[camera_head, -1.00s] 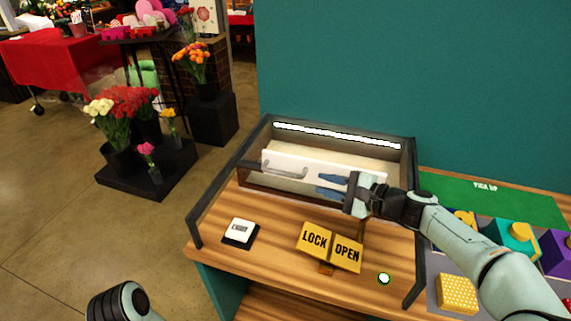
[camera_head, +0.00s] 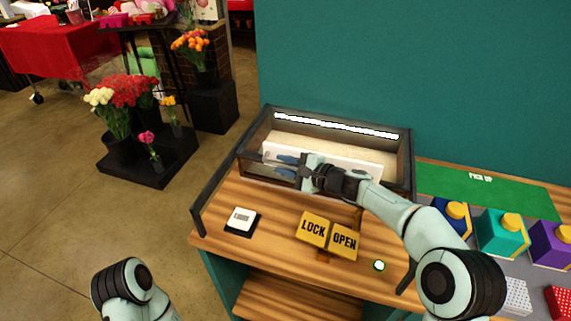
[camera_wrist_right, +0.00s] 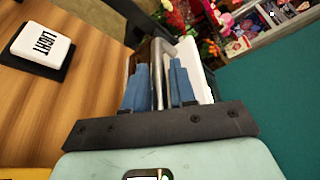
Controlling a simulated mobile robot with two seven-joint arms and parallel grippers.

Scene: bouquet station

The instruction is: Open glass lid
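The display case (camera_head: 411,150) has a dark frame, see-through sides and a lit strip along its back. A white panel (camera_head: 352,161) with a metal handle spans its front; I cannot tell where the glass pane itself ends. My right gripper (camera_head: 287,165) is at the left part of this panel, where it hides most of the handle. In the right wrist view, the blue fingers (camera_wrist_right: 158,72) stand apart on either side of the metal handle bar (camera_wrist_right: 161,88), with gaps visible. My left gripper is out of view; only part of that arm shows at bottom left.
A white LIGHT switch (camera_head: 241,219) sits on the wooden counter, left of the yellow LOCK (camera_head: 313,228) and OPEN (camera_head: 344,241) plates. A green-lit round button (camera_head: 379,266) is beside them. Coloured boxes (camera_head: 502,233) stand right. A teal wall rises behind.

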